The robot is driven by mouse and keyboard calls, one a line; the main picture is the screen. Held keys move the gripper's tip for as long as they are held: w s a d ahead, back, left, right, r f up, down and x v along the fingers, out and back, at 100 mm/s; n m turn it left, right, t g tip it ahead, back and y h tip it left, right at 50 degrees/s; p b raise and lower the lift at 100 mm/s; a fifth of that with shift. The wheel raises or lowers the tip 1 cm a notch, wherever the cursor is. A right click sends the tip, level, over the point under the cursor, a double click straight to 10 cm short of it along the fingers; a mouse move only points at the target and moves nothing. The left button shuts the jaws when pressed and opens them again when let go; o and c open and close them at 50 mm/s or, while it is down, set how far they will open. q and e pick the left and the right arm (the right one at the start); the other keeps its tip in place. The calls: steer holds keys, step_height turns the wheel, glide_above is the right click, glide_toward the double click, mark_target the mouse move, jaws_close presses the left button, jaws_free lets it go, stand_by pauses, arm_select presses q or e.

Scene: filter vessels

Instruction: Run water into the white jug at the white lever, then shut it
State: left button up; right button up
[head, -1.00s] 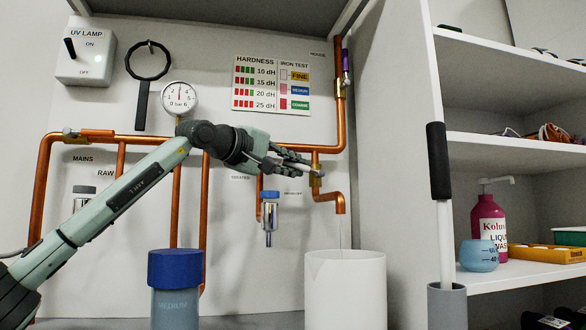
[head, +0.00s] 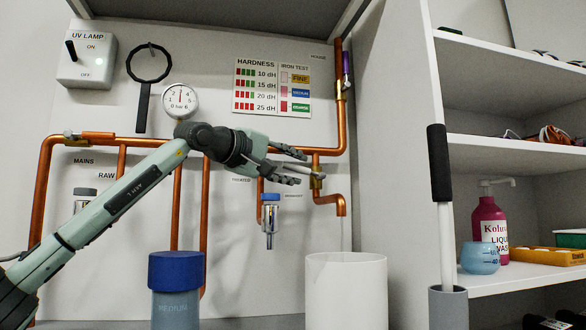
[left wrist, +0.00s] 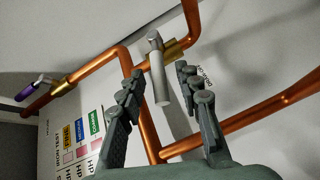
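The white lever (head: 307,170) sits on a brass valve (head: 317,182) on the copper pipe above the spout (head: 341,208). In the left wrist view the pale lever (left wrist: 160,82) lies between the open fingers (left wrist: 160,73), with a gap on both sides. My right gripper is not in view.
A blue-lidded vessel (head: 175,272) stands left of the jug. A small blue-topped filter (head: 270,218) hangs on the wall under my gripper. A pole with a black grip (head: 439,165) stands right of the jug, before shelves (head: 520,138) with bottles and boxes.

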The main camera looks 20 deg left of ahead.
arm_select(q)
steer(key=v, duration=1.1)
steer(key=shift+s+a, duration=0.15)
steer(key=shift+s, duration=0.15)
